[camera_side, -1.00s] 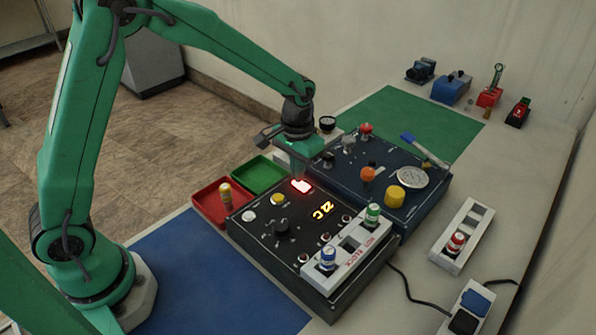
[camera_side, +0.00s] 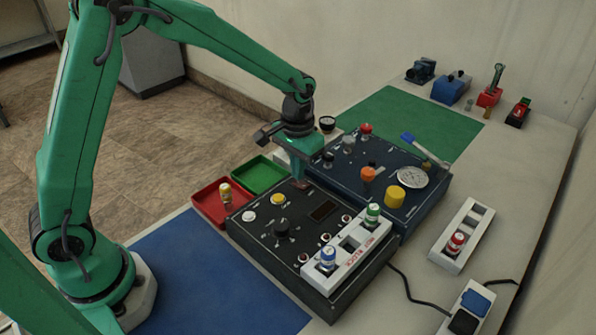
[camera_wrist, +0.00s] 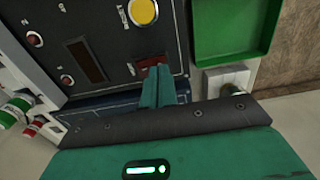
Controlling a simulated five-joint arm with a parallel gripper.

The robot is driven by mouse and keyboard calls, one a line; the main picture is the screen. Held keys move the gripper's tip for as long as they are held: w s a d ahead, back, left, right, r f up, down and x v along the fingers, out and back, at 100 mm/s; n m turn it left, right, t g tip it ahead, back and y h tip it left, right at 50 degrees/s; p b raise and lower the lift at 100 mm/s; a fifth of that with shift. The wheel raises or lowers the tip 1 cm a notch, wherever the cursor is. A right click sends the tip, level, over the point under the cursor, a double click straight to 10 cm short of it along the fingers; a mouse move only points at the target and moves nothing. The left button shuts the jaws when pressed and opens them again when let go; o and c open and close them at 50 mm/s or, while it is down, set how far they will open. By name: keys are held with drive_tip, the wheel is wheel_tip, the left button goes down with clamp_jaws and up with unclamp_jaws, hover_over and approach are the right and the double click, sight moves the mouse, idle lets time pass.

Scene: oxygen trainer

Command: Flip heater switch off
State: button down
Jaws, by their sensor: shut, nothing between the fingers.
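The heater switch is a red rocker (camera_wrist: 150,61) at the edge of the black heater box (camera_side: 262,238). It is unlit in the wrist view, and my fingers hide most of it in the side view. My gripper (camera_side: 300,180) points down at the switch; its green fingers (camera_wrist: 159,74) are shut with nothing between them. The fingertips are at the rocker and seem to touch it. The display window (camera_side: 323,210) on the box is dark; it also shows in the wrist view (camera_wrist: 86,62).
A white block (camera_side: 347,250) with blue-capped and green-capped vials sits on the box's front. A navy panel (camera_side: 425,205) with knobs and a gauge stands behind.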

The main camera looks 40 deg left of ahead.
sight(296, 182)
wheel_tip(296, 182, up, 6)
drive_tip(key=shift+f, duration=0.1)
idle(0.8)
drive_tip(key=s+a+r+t, duration=0.3)
drive_tip(key=s+a+r, duration=0.2)
drive_tip(key=s+r, duration=0.5)
drive_tip(key=s+a+t, duration=0.2)
drive_tip(key=s, duration=1)
drive_tip(key=shift+a+r+t, duration=0.3)
drive_tip(key=shift+r, duration=0.15)
idle(0.7)
